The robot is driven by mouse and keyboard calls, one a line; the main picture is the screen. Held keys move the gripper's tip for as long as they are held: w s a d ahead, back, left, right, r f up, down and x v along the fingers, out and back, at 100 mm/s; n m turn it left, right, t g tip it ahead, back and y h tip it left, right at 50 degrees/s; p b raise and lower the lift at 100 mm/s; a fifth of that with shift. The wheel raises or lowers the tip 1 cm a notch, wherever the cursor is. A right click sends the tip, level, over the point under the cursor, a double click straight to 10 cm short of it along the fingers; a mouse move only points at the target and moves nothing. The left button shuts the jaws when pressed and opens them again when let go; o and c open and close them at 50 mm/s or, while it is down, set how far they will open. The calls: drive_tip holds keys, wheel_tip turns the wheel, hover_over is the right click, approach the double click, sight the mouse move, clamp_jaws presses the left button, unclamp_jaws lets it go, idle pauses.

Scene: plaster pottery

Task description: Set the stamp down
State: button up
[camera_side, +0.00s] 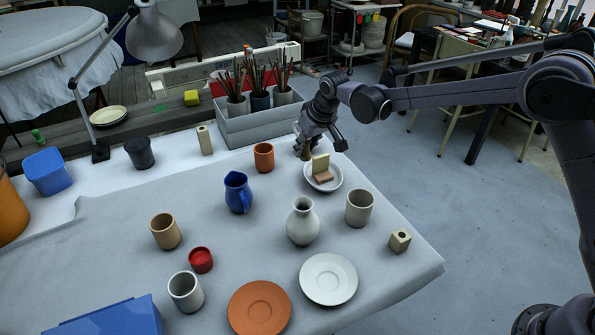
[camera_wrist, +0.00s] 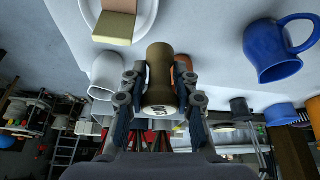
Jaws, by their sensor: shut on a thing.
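My gripper (camera_side: 305,143) is shut on a brownish, roughly cylindrical stamp (camera_wrist: 160,75). In the wrist view the stamp lies between the two fingers, with a dark pattern on its near end face. In the side view only a small brown part of the stamp (camera_side: 308,149) shows, partly hidden by the fingers. My gripper is above the back of the table, just behind the white dish (camera_side: 337,185). I cannot tell how high the stamp is above the surface.
The dish holds a yellow-green block (camera_side: 320,162) and a pinkish block (camera_side: 323,177). An orange cup (camera_side: 264,157) stands left of my gripper, near a grey brush box (camera_side: 252,126). A blue jug (camera_side: 238,193), white vase (camera_side: 303,222) and holed block (camera_side: 400,240) stand nearer; bare cloth lies between.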

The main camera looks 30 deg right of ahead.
drive_tip(key=s+a+n+g+y, duration=0.15)
drive_tip(key=s+a+n, duration=0.45)
drive_tip(key=a, duration=0.6)
drive_tip(key=s+a+n+g+y, duration=0.1)
drive_tip(key=s+a+n+y, duration=0.15)
drive_tip(key=s+a, duration=0.75)
drive_tip(key=shift+n+h, duration=0.35)
drive_tip(key=shift+h, duration=0.05)
drive_tip(key=x, duration=0.6)
drive_tip(key=shift+s+d+f, duration=0.1)
drive_tip(key=shift+d+f, duration=0.2)
drive_tip(key=shift+f, duration=2.2)
drive_tip(key=shift+f, duration=0.1)
drive_tip(key=o, duration=1)
